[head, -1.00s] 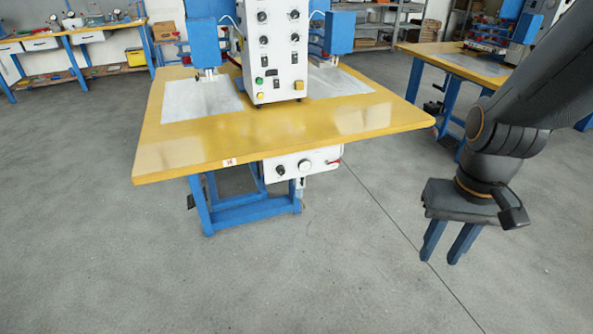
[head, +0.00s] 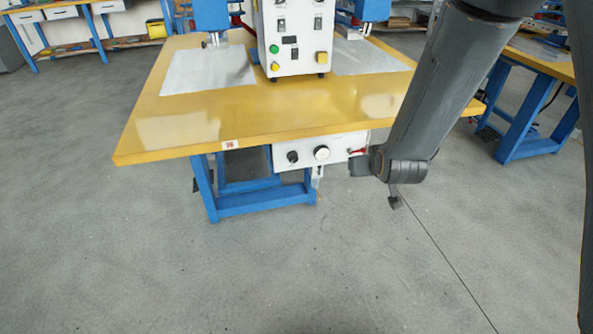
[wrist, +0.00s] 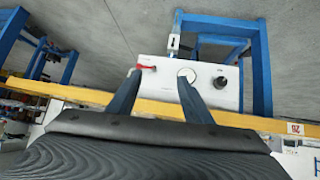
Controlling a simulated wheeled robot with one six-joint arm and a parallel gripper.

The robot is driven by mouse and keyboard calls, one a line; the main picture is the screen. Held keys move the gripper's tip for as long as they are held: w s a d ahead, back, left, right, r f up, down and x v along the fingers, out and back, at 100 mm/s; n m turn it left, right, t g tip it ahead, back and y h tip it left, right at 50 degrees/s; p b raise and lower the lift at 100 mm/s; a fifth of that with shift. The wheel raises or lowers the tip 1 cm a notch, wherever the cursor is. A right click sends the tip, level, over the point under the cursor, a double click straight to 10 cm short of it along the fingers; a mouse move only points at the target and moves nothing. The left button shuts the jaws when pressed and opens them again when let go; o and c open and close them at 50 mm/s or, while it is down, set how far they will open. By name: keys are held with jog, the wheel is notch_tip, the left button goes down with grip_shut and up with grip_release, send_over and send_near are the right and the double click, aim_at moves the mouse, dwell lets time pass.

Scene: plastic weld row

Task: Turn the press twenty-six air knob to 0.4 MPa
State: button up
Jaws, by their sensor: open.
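A white control box (head: 338,142) hangs under the front edge of the yellow press table. It carries a black knob (head: 292,157), a round white-faced gauge (head: 322,153) and a red lever (head: 358,152). In the wrist view the box is upside down, with the black knob (wrist: 220,83) right of both fingers. My gripper (wrist: 159,78) is open and empty in front of the box. Its right finger overlaps the gauge (wrist: 187,74) and its left finger is near the red lever (wrist: 147,67). The gauge reading is too small to tell. In the head view my arm hides the fingers.
The yellow tabletop (head: 190,130) overhangs the box and has a small red label (wrist: 292,128) on its edge. The blue table frame (head: 260,200) stands below. A second table (head: 535,60) is at right. The floor in front is clear.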

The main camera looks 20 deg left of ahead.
jog(key=w+a+f+n+t+y+b, duration=0.1)
jog(key=a+f+t+y+b, duration=0.1)
jog(key=a+f, duration=0.3)
jog(key=w+a+f+n+t+y+b, duration=0.1)
jog(key=w+a+f+t+b, duration=0.1)
jog(key=a, duration=0.5)
jog(key=n+t+y+b, duration=0.2)
jog(key=y+b, duration=0.1)
send_near(294, 160)
jog(key=w, duration=0.1)
jog(key=x, duration=0.8)
jog(key=shift+s+a, duration=0.1)
jog(key=shift+a, duration=0.2)
jog(key=shift+r, duration=0.1)
jog(key=shift+c, duration=0.5)
jog(key=c, duration=1)
jog(key=shift+o, duration=0.2)
